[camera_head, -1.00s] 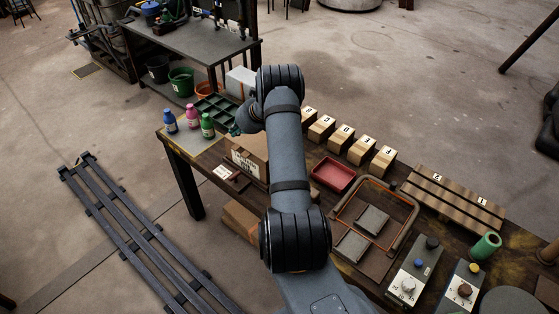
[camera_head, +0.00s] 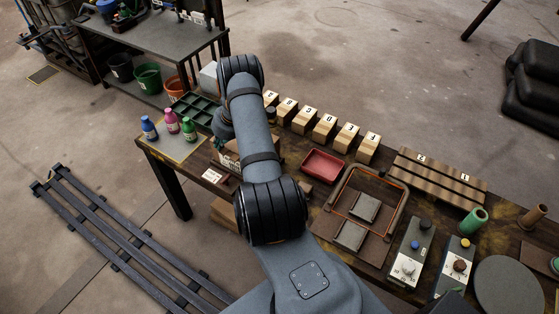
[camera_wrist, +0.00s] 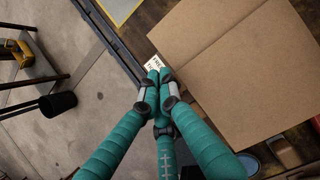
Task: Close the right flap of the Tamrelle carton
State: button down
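The brown cardboard carton (camera_head: 229,153) is mostly hidden behind my arm in the head view, with a bit of its lettered side showing. In the wrist view its cardboard panels (camera_wrist: 245,80) fill the right side, with a crease or seam running across them. I cannot tell which panel is the right flap or how far it is raised. My teal gripper (camera_wrist: 159,76) is at the carton's left edge in the wrist view, its fingertips together with nothing visible between them. I cannot tell whether they touch the carton. In the head view the gripper (camera_head: 217,143) is partly hidden.
A white printed card (camera_head: 212,175) lies by the carton. Several bottles (camera_head: 171,122) and a green divided tray (camera_head: 197,110) stand behind it.

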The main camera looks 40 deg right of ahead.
jog(key=shift+r, duration=0.15)
jog(key=shift+r+p, duration=0.75)
jog(key=shift+r, duration=0.15)
jog(key=w+a+r, duration=0.2)
jog(key=w+r, duration=0.4)
jog(key=r, duration=0.4)
jog(key=shift+w+a+r, duration=0.2)
jog(key=shift+w, duration=0.1)
jog(key=shift+s, duration=0.1)
